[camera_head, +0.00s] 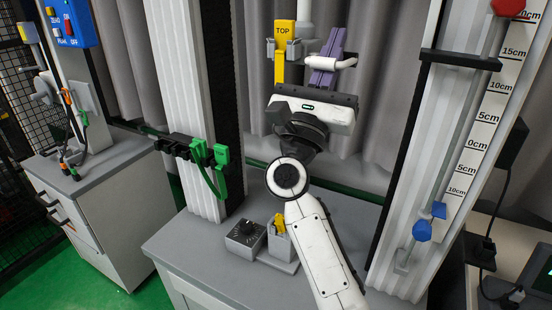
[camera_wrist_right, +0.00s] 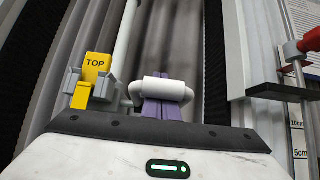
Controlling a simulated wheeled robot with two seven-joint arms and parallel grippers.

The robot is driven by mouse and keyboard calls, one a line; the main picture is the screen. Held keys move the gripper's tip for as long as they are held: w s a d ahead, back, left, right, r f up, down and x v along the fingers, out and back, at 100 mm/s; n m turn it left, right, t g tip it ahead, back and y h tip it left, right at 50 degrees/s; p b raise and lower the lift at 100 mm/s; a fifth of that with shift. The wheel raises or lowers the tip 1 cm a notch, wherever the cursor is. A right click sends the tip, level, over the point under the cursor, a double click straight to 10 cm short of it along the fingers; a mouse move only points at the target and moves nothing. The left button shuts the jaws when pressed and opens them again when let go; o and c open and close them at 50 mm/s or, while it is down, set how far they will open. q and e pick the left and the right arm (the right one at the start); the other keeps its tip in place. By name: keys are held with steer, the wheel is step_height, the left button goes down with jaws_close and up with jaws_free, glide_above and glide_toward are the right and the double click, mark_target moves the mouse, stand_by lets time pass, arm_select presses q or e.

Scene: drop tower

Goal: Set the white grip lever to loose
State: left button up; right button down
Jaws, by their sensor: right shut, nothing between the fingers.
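The white grip lever (camera_head: 346,63) is a white bar on bent arms in front of the grey curtain. In the right wrist view its bar (camera_wrist_right: 168,90) lies level, right of the yellow TOP block. My right gripper (camera_head: 333,42) has purple fingers, pressed together and pointing up at the lever. In the right wrist view the fingers (camera_wrist_right: 160,109) pass behind the bar, which hides part of them. They are at the bar and hold nothing; I cannot tell whether they touch it. My left gripper is not in view.
The yellow TOP block (camera_head: 283,32) sits in a grey holder just left of the lever. Ribbed grey columns (camera_head: 192,80) stand on both sides, the right one beside a centimetre scale (camera_head: 490,117).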

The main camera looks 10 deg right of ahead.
steer(key=s+a+f+n+t+y+b, duration=0.25)
steer(key=a+f+n+y, duration=0.25)
steer(key=f+n+y, duration=0.4)
steer(key=s+a+f+n+t+y+b, duration=0.25)
steer(key=a+f+n+y, duration=0.35)
steer(key=n, duration=0.4)
step_height(320, 180, down, 18)
steer(key=s+a+n+g+y, duration=0.1)
steer(key=n+g+y, duration=0.5)
steer(key=n, duration=0.7)
steer(key=shift+s+a+f+n+y+b, duration=0.2)
steer(key=shift+s+a+n+y+b, duration=0.15)
steer(key=shift+s+y, duration=0.45)
steer(key=shift+d, duration=0.1)
